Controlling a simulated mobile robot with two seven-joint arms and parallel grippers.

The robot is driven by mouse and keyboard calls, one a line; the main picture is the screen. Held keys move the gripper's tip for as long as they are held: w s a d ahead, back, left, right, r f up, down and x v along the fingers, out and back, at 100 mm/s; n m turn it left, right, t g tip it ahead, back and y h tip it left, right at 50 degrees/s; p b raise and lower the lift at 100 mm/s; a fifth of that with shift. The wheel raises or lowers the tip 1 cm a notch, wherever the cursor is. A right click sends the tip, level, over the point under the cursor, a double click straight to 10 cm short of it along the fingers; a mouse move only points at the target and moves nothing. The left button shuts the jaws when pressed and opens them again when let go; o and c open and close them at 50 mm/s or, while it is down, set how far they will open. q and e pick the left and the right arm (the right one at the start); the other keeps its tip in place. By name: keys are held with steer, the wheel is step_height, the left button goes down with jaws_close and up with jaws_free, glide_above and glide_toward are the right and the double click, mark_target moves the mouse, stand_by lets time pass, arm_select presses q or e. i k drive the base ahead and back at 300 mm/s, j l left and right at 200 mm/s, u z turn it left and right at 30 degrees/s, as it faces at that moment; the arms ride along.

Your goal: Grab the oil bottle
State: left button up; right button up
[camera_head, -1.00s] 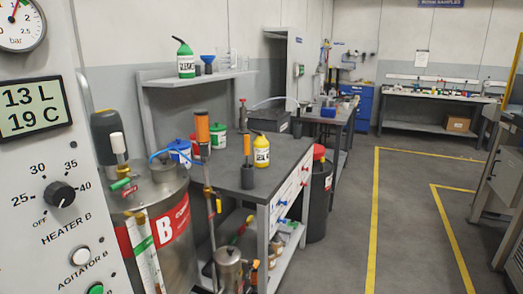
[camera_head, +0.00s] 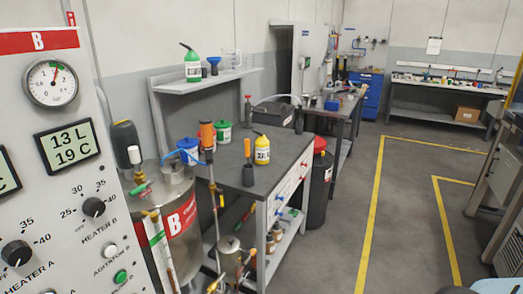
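A yellow bottle (camera_head: 262,151) with a dark spout and a white label stands upright on the grey workbench (camera_head: 228,178). A green bottle (camera_head: 193,68) with a dark angled spout and a white label stands on the wall shelf (camera_head: 207,81) above. The labels are too small to read surely, so I cannot tell which one is the oil bottle. Neither gripper shows in the head view.
A control panel (camera_head: 70,190) fills the left side, beside metal tank B (camera_head: 182,228) with pipes and valves. Blue (camera_head: 188,147) and green-lidded (camera_head: 223,131) containers stand on the bench. A dark bin (camera_head: 320,178) stands beside it. Floor (camera_head: 350,215) to the right is open.

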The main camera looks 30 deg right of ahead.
mark_target(262, 145)
steer(key=i+l+u, duration=0.15)
steer(key=l, duration=0.55)
steer(key=i+l+u, duration=0.2)
steer(key=l, duration=0.5)
steer(key=i+l+u, duration=0.15)
steer(key=l, duration=0.55)
steer(key=i+l+u, duration=0.15)
steer(key=l, duration=0.6)
steer(key=l+u, duration=0.15)
steer(key=l, duration=0.6)
steer(key=i, duration=0.05)
